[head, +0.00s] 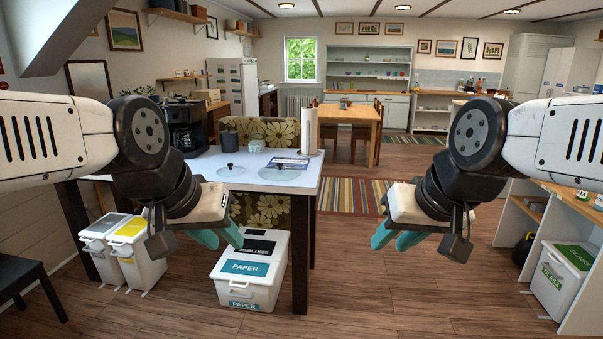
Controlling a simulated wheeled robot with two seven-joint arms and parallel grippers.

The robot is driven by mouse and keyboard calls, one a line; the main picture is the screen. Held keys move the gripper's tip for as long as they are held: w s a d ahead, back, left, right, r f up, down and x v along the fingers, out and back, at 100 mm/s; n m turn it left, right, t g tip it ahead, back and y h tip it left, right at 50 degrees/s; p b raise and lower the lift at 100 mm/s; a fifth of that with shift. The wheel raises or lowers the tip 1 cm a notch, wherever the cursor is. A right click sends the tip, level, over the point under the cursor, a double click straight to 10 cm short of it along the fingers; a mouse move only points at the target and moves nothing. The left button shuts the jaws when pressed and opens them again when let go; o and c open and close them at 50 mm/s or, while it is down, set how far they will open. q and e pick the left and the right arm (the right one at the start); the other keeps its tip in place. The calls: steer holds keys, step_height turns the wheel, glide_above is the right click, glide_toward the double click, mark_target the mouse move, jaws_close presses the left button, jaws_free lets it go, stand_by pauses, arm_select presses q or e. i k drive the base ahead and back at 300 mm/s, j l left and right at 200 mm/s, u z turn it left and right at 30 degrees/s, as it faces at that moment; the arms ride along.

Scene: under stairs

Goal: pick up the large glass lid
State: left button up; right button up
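Two clear glass lids with dark knobs lie on the white tabletop. The larger glass lid (279,174) is on the right, near the front edge. The smaller glass lid (230,171) is to its left. My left gripper (218,239) is in front of the table, lower in the picture than the lids. Its teal fingers look apart, with nothing between them. My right gripper (395,241) hangs to the right of the table, over open floor. Its fingers also look apart and empty. Neither gripper touches a lid.
On the white table (335,165) stand a paper towel roll (311,130), a coffee maker (187,128) and a dark canister (229,141). A paper bin (249,270) stands by the table's front leg. Floor is clear between the table and the right-hand shelf (570,200).

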mark_target(279, 172)
steer(key=l+u, duration=0.15)
steer(key=u, duration=0.3)
steer(key=l+u, duration=0.15)
steer(key=u, duration=0.35)
steer(key=l+u, duration=0.1)
steer(key=u, duration=0.35)
steer(key=l+u, duration=0.15)
steer(key=u, duration=0.3)
steer(key=k+u, duration=0.1)
steer(key=u, duration=0.35)
steer(key=k+l+u, duration=0.1)
steer(key=u, duration=0.4)
steer(key=k+j+u, duration=0.1)
steer(key=u, duration=1.1)
steer(key=i+j+u, duration=0.1)
steer(key=u, duration=0.15)
steer(key=k+l+z, duration=0.1)
steer(key=k+z, duration=0.15)
steer(key=k, duration=0.45)
steer(key=z, duration=2.15)
steer(key=i+l+z, duration=0.25)
steer(key=i+z, duration=0.25)
steer(key=i, duration=0.15)
steer(key=i+z, duration=0.45)
steer(key=i, duration=0.25)
